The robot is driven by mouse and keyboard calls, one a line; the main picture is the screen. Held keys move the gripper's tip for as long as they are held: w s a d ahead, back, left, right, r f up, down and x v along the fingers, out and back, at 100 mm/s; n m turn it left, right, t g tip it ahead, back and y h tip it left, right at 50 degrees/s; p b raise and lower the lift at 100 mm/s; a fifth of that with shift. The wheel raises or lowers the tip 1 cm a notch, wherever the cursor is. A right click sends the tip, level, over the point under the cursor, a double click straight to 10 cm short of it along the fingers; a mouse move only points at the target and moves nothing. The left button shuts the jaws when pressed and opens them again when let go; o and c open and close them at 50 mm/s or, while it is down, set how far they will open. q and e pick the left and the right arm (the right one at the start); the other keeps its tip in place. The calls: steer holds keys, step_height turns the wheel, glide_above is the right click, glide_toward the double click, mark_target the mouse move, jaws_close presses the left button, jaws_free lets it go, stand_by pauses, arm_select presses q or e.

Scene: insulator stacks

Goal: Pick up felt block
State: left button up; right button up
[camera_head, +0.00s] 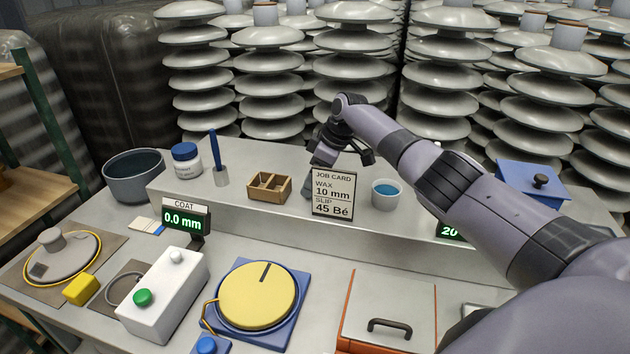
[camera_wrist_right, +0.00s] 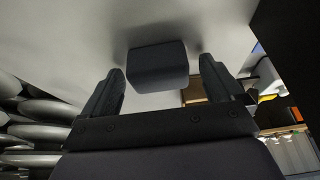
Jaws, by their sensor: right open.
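The felt block (camera_wrist_right: 157,66) is a dark grey block with rounded edges. In the right wrist view it sits on the pale shelf surface, ahead of and between my two right fingertips, with a gap on each side. In the head view my right gripper (camera_head: 345,157) is over the raised shelf, behind the job card (camera_head: 333,194). It is open and holds nothing. A small grey piece shows at the left edge of the card; the card hides most of that spot, so I cannot tell if it is the block. My left gripper is out of view.
On the shelf (camera_head: 240,205) stand a wooden divided box (camera_head: 269,187) left of the card and a cup of blue liquid (camera_head: 385,194) right of it. A jar (camera_head: 187,160) and a blue-handled tool (camera_head: 215,158) are farther left. Insulator stacks (camera_head: 350,70) rise behind.

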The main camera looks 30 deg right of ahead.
steer(key=shift+f, duration=0.1)
steer(key=c, duration=1)
steer(key=shift+c, duration=0.2)
step_height(320, 180, up, 20)
steer(key=shift+o, duration=0.4)
